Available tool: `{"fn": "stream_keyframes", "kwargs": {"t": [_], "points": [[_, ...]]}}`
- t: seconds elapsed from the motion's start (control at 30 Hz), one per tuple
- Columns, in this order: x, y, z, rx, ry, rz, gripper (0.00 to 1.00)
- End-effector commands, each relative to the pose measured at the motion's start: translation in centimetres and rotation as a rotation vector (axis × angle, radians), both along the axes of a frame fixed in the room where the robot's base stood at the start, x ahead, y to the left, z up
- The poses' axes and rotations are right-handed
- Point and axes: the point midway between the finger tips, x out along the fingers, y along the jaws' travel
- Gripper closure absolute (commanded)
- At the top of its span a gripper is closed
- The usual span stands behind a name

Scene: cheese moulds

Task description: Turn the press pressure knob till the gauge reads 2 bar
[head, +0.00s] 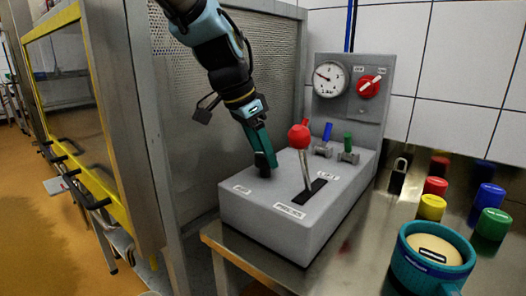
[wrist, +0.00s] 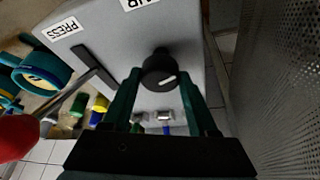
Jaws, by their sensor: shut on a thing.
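My gripper (head: 264,160) points down at the left rear top of the grey press console (head: 290,222). In the wrist view its teal fingers (wrist: 158,88) are on either side of a black round knob (wrist: 160,72) with a white pointer mark, shut on it. In the head view the fingers mostly hide this knob. The round gauge (head: 331,79) is on the upright back panel; its dark needle points to the upper left, and the numbers are too small to read. A red rotary switch (head: 369,86) is beside the gauge.
A red-ball lever (head: 299,137) rises from a slot just right of my gripper. Blue (head: 327,131) and green (head: 348,143) valve handles stand behind. A teal mould (head: 436,255), coloured cups and a padlock (head: 399,170) are on the bench. A mesh panel (head: 262,75) is close behind my arm.

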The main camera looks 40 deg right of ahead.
Motion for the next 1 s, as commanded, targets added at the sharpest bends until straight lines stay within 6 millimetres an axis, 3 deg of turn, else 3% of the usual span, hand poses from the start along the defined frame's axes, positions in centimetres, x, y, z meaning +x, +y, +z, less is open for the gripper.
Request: {"fn": "stream_keyframes", "kwargs": {"t": [0.03,0.37,0.67,1.0], "points": [[0.00,0.00,0.01,0.000,0.000,0.000,0.61],[0.00,0.00,0.02,0.000,0.000,0.000,0.96],[0.09,-0.01,-0.11,-0.001,-0.001,-0.041,0.96],[0.34,-0.08,-0.24,-0.002,0.000,-0.266,0.96]]}}
